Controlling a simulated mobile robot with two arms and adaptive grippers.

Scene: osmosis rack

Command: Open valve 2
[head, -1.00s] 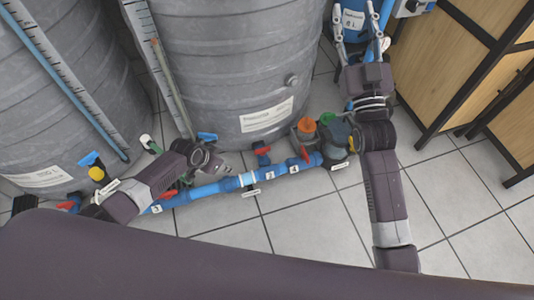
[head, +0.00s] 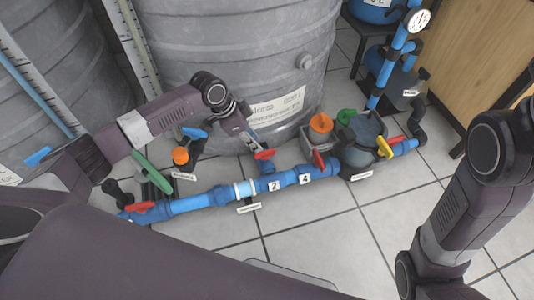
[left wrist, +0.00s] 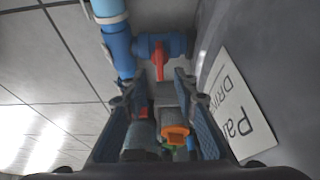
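The valve by the label 2 (head: 274,186) has a red handle (head: 265,154) on a short blue branch off the blue pipe. In the left wrist view this red handle (left wrist: 159,62) hangs from a blue valve body (left wrist: 165,44), just ahead of the fingertips. My left gripper (head: 250,137) is just above and behind the handle in the head view. In the left wrist view its two fingers (left wrist: 154,84) are apart, with nothing clearly held between them. Whether a finger touches the handle cannot be told. My right arm is at the right; its gripper is out of view.
Another red handle (head: 318,158) stands by the label 4 (head: 305,179). Pumps with an orange cap (head: 321,123) and a yellow handle (head: 384,148) are to the right. A large grey tank (head: 240,60) stands close behind. The tiled floor (head: 330,225) in front is clear.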

